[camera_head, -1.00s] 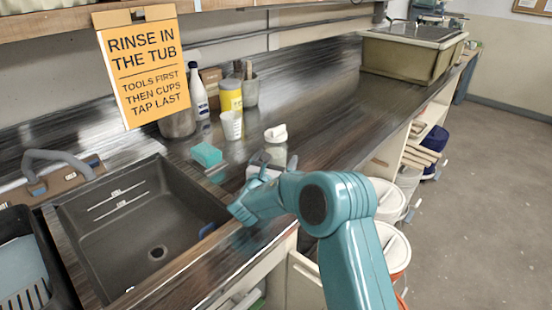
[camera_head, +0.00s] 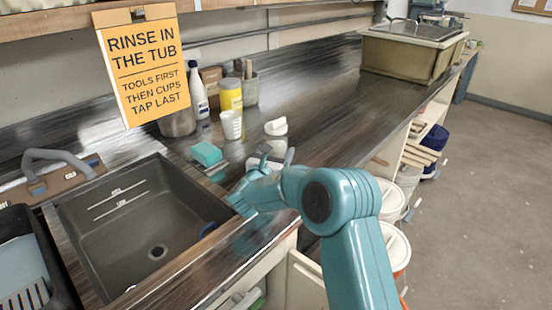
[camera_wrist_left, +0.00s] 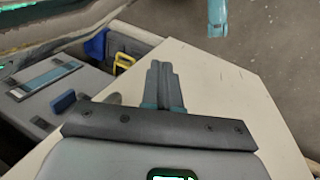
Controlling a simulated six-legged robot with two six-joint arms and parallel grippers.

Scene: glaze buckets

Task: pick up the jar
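A small pale jar with a white top (camera_head: 276,127) stands on the dark counter, near the middle of the head view. My right gripper (camera_head: 277,157) is just in front of it in the head view, with its fingers apart. No jar shows between the fingers, and I cannot tell whether a finger touches it. My left gripper (camera_wrist_left: 164,88) shows only in the left wrist view. Its fingers are together with nothing visible between them, over a pale surface.
A teal sponge (camera_head: 206,154) lies left of the gripper, beside the sink (camera_head: 140,240). A white cup (camera_head: 231,125), yellow container (camera_head: 231,95), white bottle (camera_head: 199,92) and metal pot (camera_head: 178,123) stand behind.

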